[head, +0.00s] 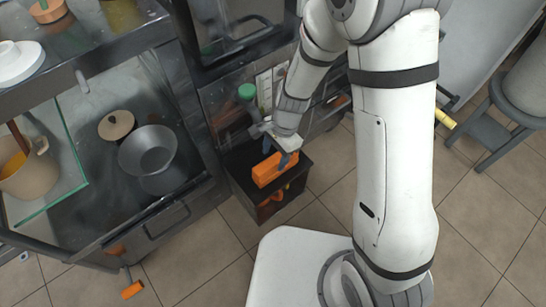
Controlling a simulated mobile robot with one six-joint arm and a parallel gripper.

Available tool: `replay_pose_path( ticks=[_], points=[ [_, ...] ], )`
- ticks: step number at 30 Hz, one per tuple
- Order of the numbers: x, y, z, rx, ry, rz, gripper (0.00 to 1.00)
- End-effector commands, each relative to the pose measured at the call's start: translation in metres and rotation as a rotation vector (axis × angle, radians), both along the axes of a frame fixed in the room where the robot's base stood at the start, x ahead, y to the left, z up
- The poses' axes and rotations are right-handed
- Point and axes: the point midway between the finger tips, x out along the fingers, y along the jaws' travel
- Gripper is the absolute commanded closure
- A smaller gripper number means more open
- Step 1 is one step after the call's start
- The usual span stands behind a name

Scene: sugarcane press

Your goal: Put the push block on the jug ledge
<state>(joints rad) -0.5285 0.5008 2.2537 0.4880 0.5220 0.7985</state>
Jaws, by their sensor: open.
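An orange block (268,170), which looks like the push block, rests on the dark top of a low box-like ledge (297,163) at the front of the press machine. This looks like the jug ledge. My gripper (284,160) is open, pointing down at the right end of the block, with its fingertips close to it. I cannot tell whether the fingers touch the block. My wrist and arm hide part of the machine behind it.
A green knob (247,92) stands on the machine just left of my wrist. A metal bowl (148,150) and a round lid (116,125) sit in the counter at left. A grey stool (495,125) stands at right. The tiled floor (200,265) in front is mostly clear.

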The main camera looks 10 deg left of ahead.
Motion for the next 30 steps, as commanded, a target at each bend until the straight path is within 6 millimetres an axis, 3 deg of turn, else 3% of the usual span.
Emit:
replay_pose_path(
  ticks=[1, 9, 15, 23, 26, 30],
  points=[
    [0.003, -0.002, 0.018, 0.003, -0.005, 0.000, 0.46],
    [0.014, -0.011, 0.071, 0.001, -0.004, 0.000, 0.46],
    [0.017, -0.014, 0.089, 0.000, -0.001, 0.002, 0.46],
    [0.018, -0.017, 0.095, 0.002, -0.006, 0.008, 0.46],
    [0.020, -0.030, 0.108, 0.011, -0.032, 0.043, 0.46],
    [0.019, -0.071, 0.146, 0.024, -0.109, 0.162, 0.46]
  ],
)
